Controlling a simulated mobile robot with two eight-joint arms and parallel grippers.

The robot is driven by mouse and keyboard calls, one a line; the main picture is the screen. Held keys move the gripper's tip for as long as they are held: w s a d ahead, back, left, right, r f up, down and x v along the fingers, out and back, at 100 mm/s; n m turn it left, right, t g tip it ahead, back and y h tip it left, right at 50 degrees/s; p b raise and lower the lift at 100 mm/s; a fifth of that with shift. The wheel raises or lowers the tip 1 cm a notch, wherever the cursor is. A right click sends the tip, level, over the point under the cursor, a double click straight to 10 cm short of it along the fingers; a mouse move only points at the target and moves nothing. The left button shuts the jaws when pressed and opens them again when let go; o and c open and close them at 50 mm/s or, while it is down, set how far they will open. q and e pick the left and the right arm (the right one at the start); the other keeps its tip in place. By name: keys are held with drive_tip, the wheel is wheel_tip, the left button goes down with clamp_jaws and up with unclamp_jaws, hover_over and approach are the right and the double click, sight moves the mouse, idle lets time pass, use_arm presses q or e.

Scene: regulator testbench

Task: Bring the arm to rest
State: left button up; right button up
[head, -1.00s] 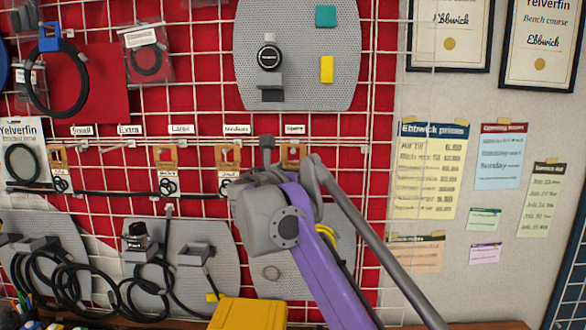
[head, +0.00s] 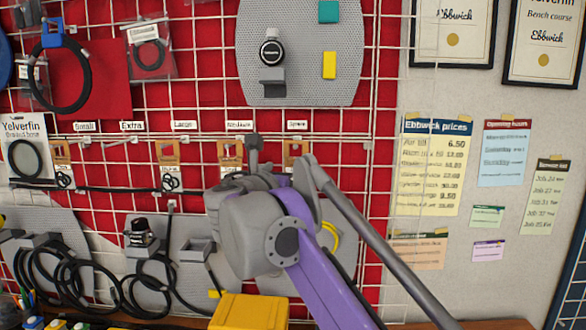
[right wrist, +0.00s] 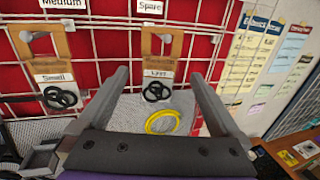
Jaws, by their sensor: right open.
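My right gripper (right wrist: 160,76) is open in the right wrist view, its two grey fingers apart with nothing between them. It faces the wall grid, in front of a hanging wooden tag marked "Last" (right wrist: 159,62) with black rings. In the head view my right arm, purple with a grey wrist, reaches up from the bottom edge. Its wrist mostly hides the gripper and covers part of the pegboard behind. My left gripper is in no view.
A white wire grid with red panels carries tags, cables and grey pegboards (head: 300,60). A yellow box (head: 249,312) stands below the arm at the bottom. A yellow ring (right wrist: 162,122) hangs low on a pegboard. Price sheets (head: 432,165) hang on the right wall.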

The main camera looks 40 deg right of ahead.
drive_tip(key=s+a+f+m+g+y, duration=0.1)
drive_tip(key=s+a+f+m+y, duration=0.4)
drive_tip(key=f, duration=1.2)
drive_tip(key=s+a+f+m+g+y, duration=0.2)
drive_tip(key=s+a+f+m+y, duration=0.3)
drive_tip(key=f, duration=1.3)
drive_tip(key=s+a+f+m+g+y, duration=0.2)
drive_tip(key=s+a+f+m+y, duration=0.2)
drive_tip(key=s+a+f+m, duration=0.7)
drive_tip(key=shift+s+f+m+y, duration=0.15)
drive_tip(key=shift+s+f+m, duration=0.45)
drive_tip(key=shift+f, duration=0.5)
drive_tip(key=shift+s+f+m+y, duration=0.1)
drive_tip(key=shift+s+f+m, duration=0.25)
drive_tip(key=shift+f+m, duration=0.55)
drive_tip(key=shift+s+f+m+y, duration=0.15)
drive_tip(key=shift+s+f+m, duration=0.35)
drive_tip(key=shift+f, duration=0.75)
